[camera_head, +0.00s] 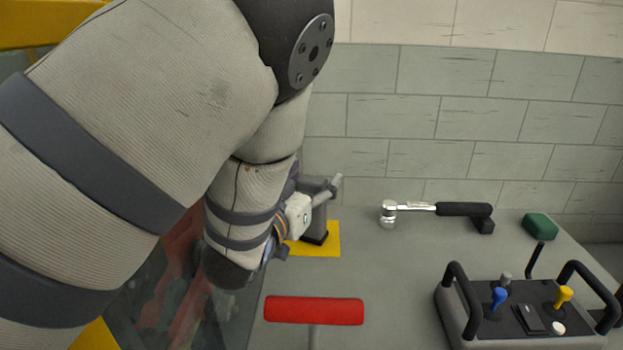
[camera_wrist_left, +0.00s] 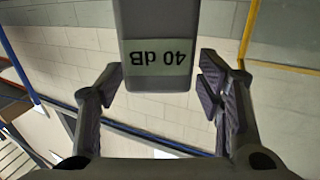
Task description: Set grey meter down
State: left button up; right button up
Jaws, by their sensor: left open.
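The grey meter (camera_head: 318,223) stands upright on a yellow square (camera_head: 329,250) on the grey tabletop, partly hidden by my left gripper (camera_head: 321,195). In the left wrist view the meter (camera_wrist_left: 155,20) fills the top middle, with its "40 dB" label upside down. The open fingers of my left gripper (camera_wrist_left: 160,90) are on either side of the meter, with a visible gap to each side of it. My right gripper is not in view.
A ratchet-like tool with a black handle (camera_head: 463,209) and a green block (camera_head: 540,227) lie to the right. A red bar handle (camera_head: 314,311) is in front. A control box with levers (camera_head: 460,325) stands front right. The tabletop between them is clear.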

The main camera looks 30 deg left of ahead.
pick_arm(q)
jog(key=s, duration=0.7)
jog(key=shift+s+d, duration=0.2)
jog(key=shift+s, duration=0.05)
